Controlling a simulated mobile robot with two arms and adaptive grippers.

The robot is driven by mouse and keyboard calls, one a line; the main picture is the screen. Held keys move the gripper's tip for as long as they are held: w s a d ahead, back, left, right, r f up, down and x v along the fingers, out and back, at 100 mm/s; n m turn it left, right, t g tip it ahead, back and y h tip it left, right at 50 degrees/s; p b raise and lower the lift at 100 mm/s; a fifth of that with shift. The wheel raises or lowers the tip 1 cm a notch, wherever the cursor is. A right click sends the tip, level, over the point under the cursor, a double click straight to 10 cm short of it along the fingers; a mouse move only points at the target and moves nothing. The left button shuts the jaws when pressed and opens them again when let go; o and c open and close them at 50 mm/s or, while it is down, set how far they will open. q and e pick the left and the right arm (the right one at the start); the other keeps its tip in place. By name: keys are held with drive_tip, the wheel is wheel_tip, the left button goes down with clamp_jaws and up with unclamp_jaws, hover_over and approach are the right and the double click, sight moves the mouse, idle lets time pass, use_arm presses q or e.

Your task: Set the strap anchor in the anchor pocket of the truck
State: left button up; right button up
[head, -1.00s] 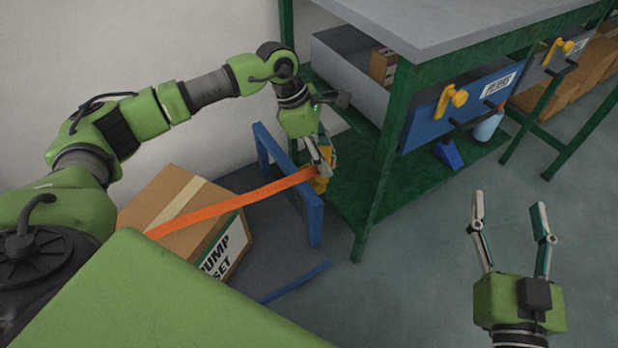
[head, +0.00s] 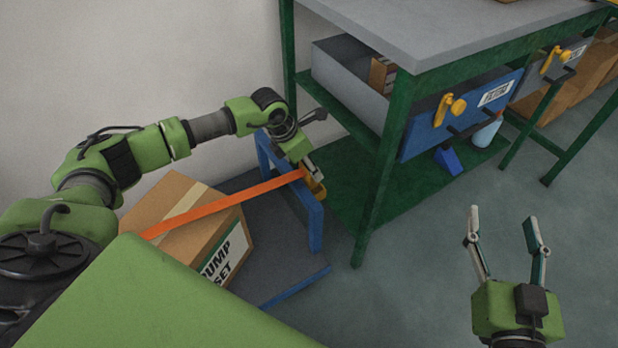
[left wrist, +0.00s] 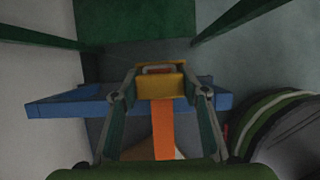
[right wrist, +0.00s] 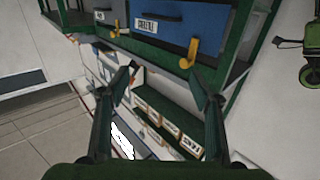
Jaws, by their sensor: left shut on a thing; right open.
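My left gripper (head: 312,176) is shut on the yellow strap anchor (head: 318,190). The anchor also shows between the fingertips in the left wrist view (left wrist: 162,85). An orange strap (head: 225,203) runs from it, taut, over the cardboard box. The truck is a dark platform (head: 290,268) with a blue end frame (head: 315,228). The held anchor is at the frame's top corner in the head view; whether it touches the frame I cannot tell. In the left wrist view it overlaps the blue bar (left wrist: 72,105). I cannot make out the anchor pocket. My right gripper (head: 503,218) is open and empty.
A cardboard box (head: 180,205) marked PUMP SET sits on the truck. The floor between bench and right gripper is clear.

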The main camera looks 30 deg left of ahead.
sight(309, 176)
use_arm(q)
wheel_tip(309, 176, down, 4)
drive_tip(key=shift+f+b, duration=0.1)
drive_tip(key=shift+b, duration=0.5)
use_arm(e)
wheel_tip(309, 176, up, 7)
drive_tip(key=t+y, duration=0.1)
drive_tip(key=t, duration=0.2)
drive_tip(key=shift+s+a, duration=0.3)
drive_tip(key=shift+s, duration=0.1)
drive_tip(key=shift+t, duration=0.3)
use_arm(q)
drive_tip(key=o, duration=1.2)
drive_tip(key=shift+f, duration=0.1)
